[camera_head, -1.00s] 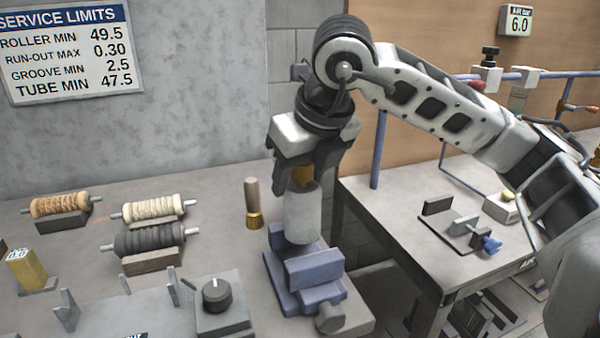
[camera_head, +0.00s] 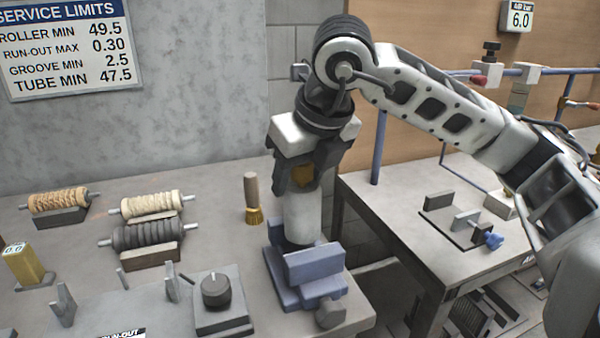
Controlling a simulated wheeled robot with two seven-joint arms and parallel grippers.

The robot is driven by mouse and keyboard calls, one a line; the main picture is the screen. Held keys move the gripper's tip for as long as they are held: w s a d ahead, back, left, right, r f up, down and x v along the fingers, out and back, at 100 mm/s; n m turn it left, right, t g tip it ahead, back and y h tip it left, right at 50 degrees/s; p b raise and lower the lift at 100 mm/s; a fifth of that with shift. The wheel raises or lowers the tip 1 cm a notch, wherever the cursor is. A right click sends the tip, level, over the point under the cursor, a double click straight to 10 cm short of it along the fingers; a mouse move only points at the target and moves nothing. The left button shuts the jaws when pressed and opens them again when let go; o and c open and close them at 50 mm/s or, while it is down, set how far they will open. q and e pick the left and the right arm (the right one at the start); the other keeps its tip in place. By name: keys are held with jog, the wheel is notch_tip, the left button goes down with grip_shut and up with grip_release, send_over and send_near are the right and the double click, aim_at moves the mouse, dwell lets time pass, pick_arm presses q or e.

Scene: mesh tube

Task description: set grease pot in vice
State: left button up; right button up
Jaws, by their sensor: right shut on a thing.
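The grease pot (camera_head: 302,218) is a pale grey cylinder with a brass-coloured top, held upright. My right gripper (camera_head: 302,176) points down from above and is shut on the pot's top, which its fingers partly cover. The blue vice (camera_head: 313,262) stands at the right end of the left bench. The pot's lower end is at the vice jaws, and the front jaw hides its bottom edge. I cannot tell whether the pot rests on the vice. My left gripper is not in view.
A brush (camera_head: 252,200) stands just left of the vice. Several rollers (camera_head: 150,235) sit on stands further left. A dial block (camera_head: 218,300) is at the front. A gap separates this bench from the right bench (camera_head: 400,200), which holds a small fixture (camera_head: 465,222).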

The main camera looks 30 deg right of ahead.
pick_arm(q)
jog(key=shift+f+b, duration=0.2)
jog(key=shift+b, duration=0.2)
pick_arm(e)
jog(key=shift+f, duration=0.4)
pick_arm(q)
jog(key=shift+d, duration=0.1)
pick_arm(e)
jog(key=shift+f, duration=0.25)
pick_arm(q)
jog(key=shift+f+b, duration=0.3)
jog(key=shift+b, duration=0.4)
pick_arm(e)
jog(key=shift+f, duration=0.45)
pick_arm(q)
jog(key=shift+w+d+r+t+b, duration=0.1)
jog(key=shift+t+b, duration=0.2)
jog(key=shift+b, duration=0.1)
pick_arm(e)
jog(key=shift+f, duration=0.4)
pick_arm(q)
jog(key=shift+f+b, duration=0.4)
jog(key=shift+b, duration=0.1)
pick_arm(e)
jog(key=shift+f, duration=0.5)
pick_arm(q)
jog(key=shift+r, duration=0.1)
pick_arm(e)
jog(key=o, duration=1.6)
